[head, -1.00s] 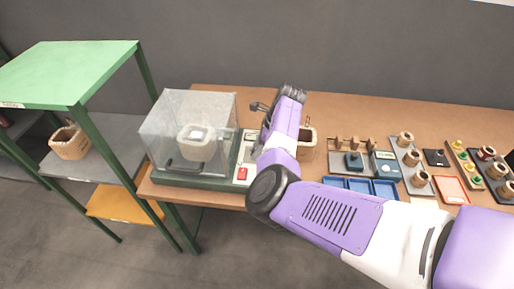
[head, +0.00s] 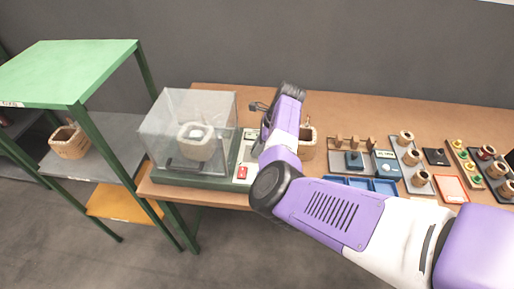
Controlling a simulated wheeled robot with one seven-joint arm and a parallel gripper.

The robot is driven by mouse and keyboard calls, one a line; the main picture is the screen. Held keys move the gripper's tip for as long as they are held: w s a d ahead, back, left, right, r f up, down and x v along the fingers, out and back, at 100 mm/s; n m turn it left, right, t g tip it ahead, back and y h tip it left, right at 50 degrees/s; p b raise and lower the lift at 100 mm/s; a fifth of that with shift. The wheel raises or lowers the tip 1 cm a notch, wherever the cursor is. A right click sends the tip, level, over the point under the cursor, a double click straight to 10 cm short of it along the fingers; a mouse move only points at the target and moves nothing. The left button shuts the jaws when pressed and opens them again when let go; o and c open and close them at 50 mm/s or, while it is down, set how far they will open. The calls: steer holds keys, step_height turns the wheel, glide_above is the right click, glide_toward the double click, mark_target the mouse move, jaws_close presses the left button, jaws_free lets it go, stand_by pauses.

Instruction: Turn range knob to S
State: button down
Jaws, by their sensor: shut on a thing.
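The test unit has a clear box (head: 205,108) on a green base. A pale control panel (head: 249,143) with a red switch (head: 242,172) is at its right end. My gripper (head: 265,132) is partly seen as dark parts at the panel's right side, beside my purple forearm. It is shut on the range knob. The fingertips and the knob are hidden by my arm, so the knob's pointer and the S mark cannot be read.
A woven basket (head: 308,143) stands just right of my forearm. Blue trays (head: 360,183), a rack with a dark block (head: 354,160) and several coils (head: 406,138) fill the bench's right side. A green shelf (head: 75,65) stands at left.

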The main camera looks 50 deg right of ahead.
steer(key=n+b, duration=0.1)
steer(key=n, duration=0.1)
steer(key=n+g+y+b, duration=0.1)
steer(key=n, duration=0.1)
steer(key=shift+w+d+f+n, duration=0.1)
steer(key=shift+d+n, duration=0.05)
steer(key=shift+n, duration=0.15)
steer(key=shift+w+n+g+y+b, duration=0.15)
steer(key=shift+n+g+b, duration=0.35)
steer(key=shift+n, duration=0.4)
steer(key=shift+s+n+g+y+b, duration=0.15)
steer(key=shift+n+g+b, duration=0.35)
steer(key=shift+n, duration=0.4)
steer(key=shift+w, duration=0.1)
steer(key=c, duration=1.2)
jaws_free()
steer(key=shift+r, duration=0.25)
steer(key=b+v, duration=0.1)
steer(key=v, duration=0.6)
steer(key=shift+d+r, duration=0.1)
steer(key=shift+r, duration=0.2)
